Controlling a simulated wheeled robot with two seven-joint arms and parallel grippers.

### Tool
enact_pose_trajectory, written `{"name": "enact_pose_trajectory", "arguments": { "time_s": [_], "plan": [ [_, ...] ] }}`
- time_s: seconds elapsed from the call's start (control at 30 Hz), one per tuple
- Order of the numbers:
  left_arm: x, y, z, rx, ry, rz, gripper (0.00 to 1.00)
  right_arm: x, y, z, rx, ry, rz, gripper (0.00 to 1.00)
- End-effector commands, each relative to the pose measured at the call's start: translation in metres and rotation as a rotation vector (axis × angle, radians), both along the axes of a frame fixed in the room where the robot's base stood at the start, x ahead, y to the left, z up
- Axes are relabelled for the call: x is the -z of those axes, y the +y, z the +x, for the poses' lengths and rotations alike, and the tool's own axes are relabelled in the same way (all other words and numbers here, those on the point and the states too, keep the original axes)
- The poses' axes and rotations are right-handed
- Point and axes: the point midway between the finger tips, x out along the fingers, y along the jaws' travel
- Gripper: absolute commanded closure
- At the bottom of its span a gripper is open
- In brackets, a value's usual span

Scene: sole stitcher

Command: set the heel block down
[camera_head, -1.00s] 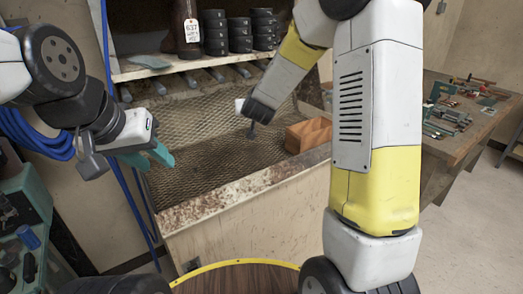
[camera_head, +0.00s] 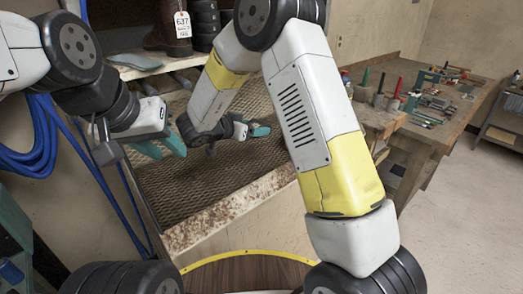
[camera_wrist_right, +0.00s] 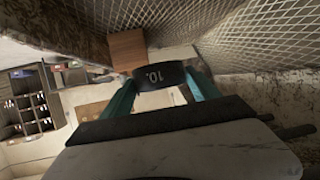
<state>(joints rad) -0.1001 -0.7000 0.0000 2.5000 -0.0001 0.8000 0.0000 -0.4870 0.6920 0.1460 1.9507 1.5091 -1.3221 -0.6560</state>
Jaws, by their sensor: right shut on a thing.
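The heel block (camera_wrist_right: 158,77) is black with a pale "10" mark and sits between the teal fingers of my right gripper (camera_wrist_right: 163,88) in the right wrist view. My right gripper also shows in the head view (camera_head: 257,130), above the mesh-covered bench (camera_head: 215,175), and is shut on the block. I cannot make out the block clearly in the head view. My left gripper (camera_head: 161,146) is at the left, its teal fingers apart and nothing visible between them.
A brown block (camera_wrist_right: 127,50) stands beyond the heel block in the wrist view. A shelf (camera_head: 130,73) at the back holds a boot (camera_head: 170,38) and stacked black heels (camera_head: 205,22). A wooden workbench (camera_head: 435,130) with several tools is at the right. Blue hose hangs at the left.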

Motion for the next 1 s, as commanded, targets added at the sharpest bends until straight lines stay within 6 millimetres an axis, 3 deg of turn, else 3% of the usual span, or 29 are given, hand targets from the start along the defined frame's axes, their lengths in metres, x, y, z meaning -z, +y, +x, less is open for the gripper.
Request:
{"name": "enact_pose_trajectory", "arguments": {
  "time_s": [0.1, 0.3, 0.5, 1.0],
  "plan": [
    [0.000, 0.000, 0.000, 0.000, 0.000, 0.000, 0.64, 0.010, 0.010, -0.027, 0.112, -0.001, -0.001, 0.79],
    [0.000, 0.000, 0.000, 0.000, 0.000, 0.000, 0.64, 0.027, 0.013, -0.047, 0.191, 0.000, -0.001, 0.79],
    [0.000, 0.000, 0.000, 0.000, 0.000, 0.000, 0.64, 0.064, 0.013, -0.048, 0.195, 0.001, -0.002, 0.79],
    [0.000, 0.000, 0.000, 0.000, 0.000, 0.000, 0.64, 0.115, 0.013, -0.047, 0.193, -0.003, 0.001, 0.79]
  ]
}}
